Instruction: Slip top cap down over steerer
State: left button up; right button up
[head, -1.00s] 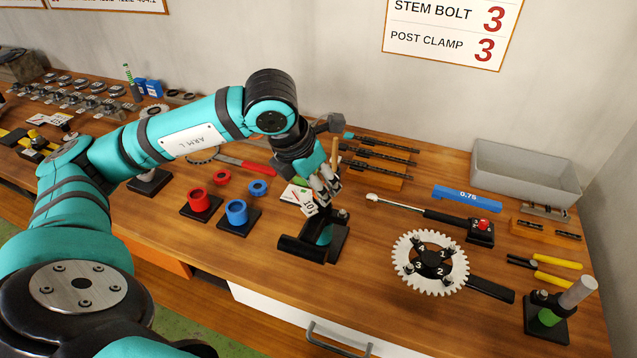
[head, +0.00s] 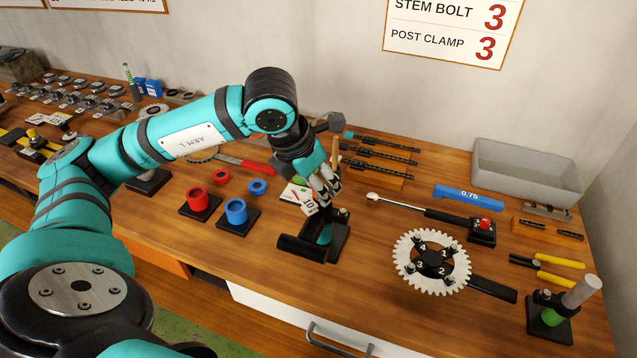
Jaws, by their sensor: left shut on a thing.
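My left gripper (head: 324,200) points down over the black stem fixture (head: 304,250) near the middle of the bench. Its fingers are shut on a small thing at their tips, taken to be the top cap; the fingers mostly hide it. The steerer stands in this fixture, with a teal part (head: 325,235) showing low down. The steerer's top is hidden at the fingertips, so I cannot tell whether the cap touches it. My right gripper is out of view.
Red (head: 198,199) and blue (head: 236,212) cups on black bases stand left of the fixture. A white toothed chainring (head: 411,275) and a torque wrench (head: 440,215) lie to the right. A grey bin (head: 530,178) stands at the back right. Bare wood lies between fixture and chainring.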

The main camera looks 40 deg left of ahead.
pick_arm(q)
jog(key=o, duration=0.9)
jog(key=shift+r, duration=0.1)
jog(key=v, duration=1.2)
